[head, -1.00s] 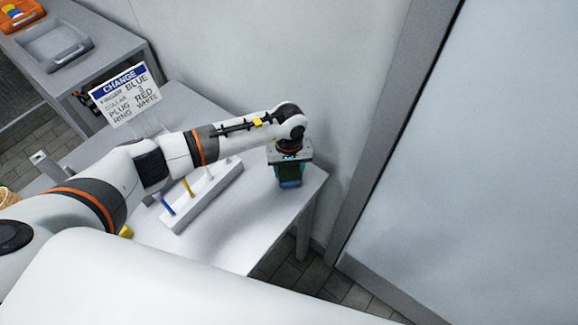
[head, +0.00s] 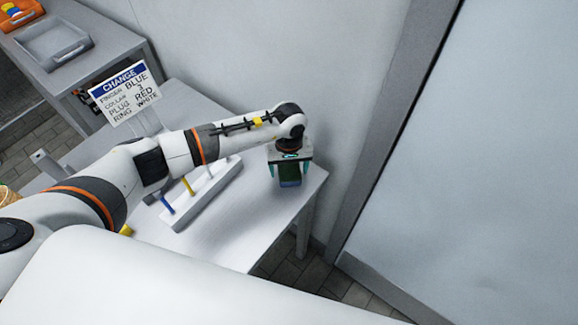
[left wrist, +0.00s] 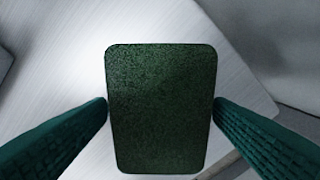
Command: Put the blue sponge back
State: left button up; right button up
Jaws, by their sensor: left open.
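The blue sponge (head: 290,176) is at the right end of the grey table. In the head view a blue edge shows low on it. In the left wrist view its face (left wrist: 160,108) is a dark green scouring pad. My left gripper (head: 290,168) is over the sponge, pointing down and open, with one teal finger on each side of it. In the left wrist view the fingers stand close to the sponge's two long sides; I cannot tell whether they touch. The sponge appears to rest on the tabletop. My right gripper is not in view.
A white rack (head: 203,197) with blue and yellow pegs stands on the table (head: 235,235), left of the sponge. A sign (head: 125,93) stands behind it. A second table at the back left holds a grey tray (head: 55,45). A wall is close behind the sponge.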

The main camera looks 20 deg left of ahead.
aim_at(289, 168)
pick_arm(q)
notch_tip(289, 168, up, 12)
jog(key=b, duration=0.3)
jog(key=shift+f, duration=0.1)
jog(key=shift+f, duration=0.1)
dwell(0.3)
